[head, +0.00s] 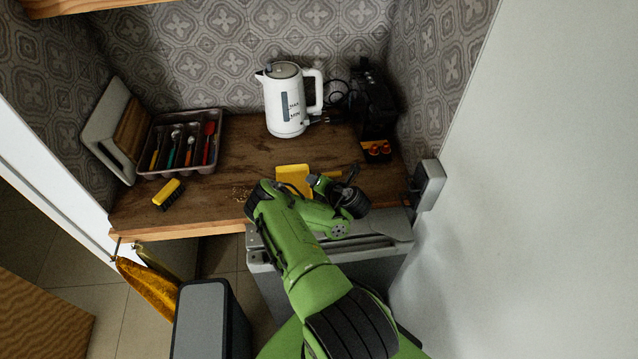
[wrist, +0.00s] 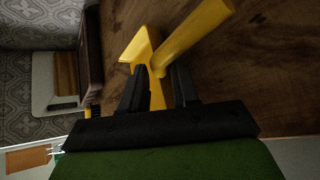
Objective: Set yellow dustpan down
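The yellow dustpan (head: 293,178) shows in the head view at the front middle of the wooden counter, partly hidden by my arm. In the wrist view, the dustpan (wrist: 192,36) has its thick handle pointing to the upper right, low over or on the wood; I cannot tell which. My gripper (wrist: 158,85) has its two dark fingers on either side of a yellow part of the dustpan, which fills the gap between them. In the head view my gripper (head: 335,185) is just right of the dustpan, with its fingertips hard to make out.
A yellow-topped brush (head: 168,193) lies at the counter's front left, with crumbs (head: 241,193) nearer the middle. A cutlery tray (head: 180,143), a white kettle (head: 287,100) and a black machine (head: 373,100) stand behind. The counter's middle is clear. A white wall closes the right side.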

